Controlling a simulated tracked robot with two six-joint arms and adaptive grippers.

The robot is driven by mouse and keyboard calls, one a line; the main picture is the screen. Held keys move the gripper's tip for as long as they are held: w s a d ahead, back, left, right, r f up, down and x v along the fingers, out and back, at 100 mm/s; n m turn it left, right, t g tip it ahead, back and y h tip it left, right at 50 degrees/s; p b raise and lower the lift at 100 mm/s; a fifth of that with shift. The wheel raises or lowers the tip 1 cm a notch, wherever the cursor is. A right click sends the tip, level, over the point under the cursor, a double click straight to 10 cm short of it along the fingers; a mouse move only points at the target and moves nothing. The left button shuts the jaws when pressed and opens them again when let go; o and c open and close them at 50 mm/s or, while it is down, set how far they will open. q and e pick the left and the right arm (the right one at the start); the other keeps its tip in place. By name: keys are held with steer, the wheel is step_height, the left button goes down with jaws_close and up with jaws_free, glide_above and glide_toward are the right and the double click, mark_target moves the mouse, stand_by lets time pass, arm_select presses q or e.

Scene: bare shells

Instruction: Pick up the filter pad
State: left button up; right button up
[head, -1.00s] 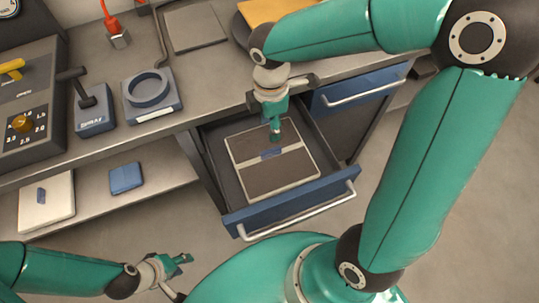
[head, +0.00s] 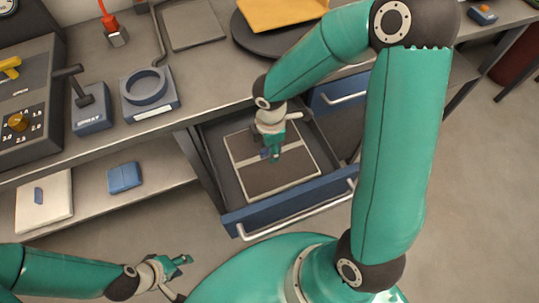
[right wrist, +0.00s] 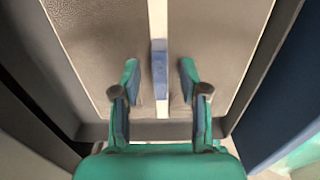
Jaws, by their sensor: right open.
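The pad (head: 285,178) lies flat in the open drawer (head: 285,204). It is grey-brown with a pale border and a pale band across its middle. It also fills much of the right wrist view (right wrist: 215,35). A blue tab (right wrist: 159,62) stands on the band. My right gripper (head: 270,154) is over the pad in the drawer. In the right wrist view its open fingers stand on either side of the tab, with a gap at each side. My left gripper (head: 183,260) is at the lower left, away from the drawer; its jaw opening is unclear.
The drawer walls stand close around the pad. On the low shelf at left lie a white panel with a blue tab (head: 50,206) and a blue block (head: 124,177). The worktop holds a ring fixture (head: 148,88), a lever box (head: 92,112) and a dark round plate (head: 262,37).

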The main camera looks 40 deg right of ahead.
jaws_close()
steer(key=shift+r, duration=0.2)
stand_by(0.3)
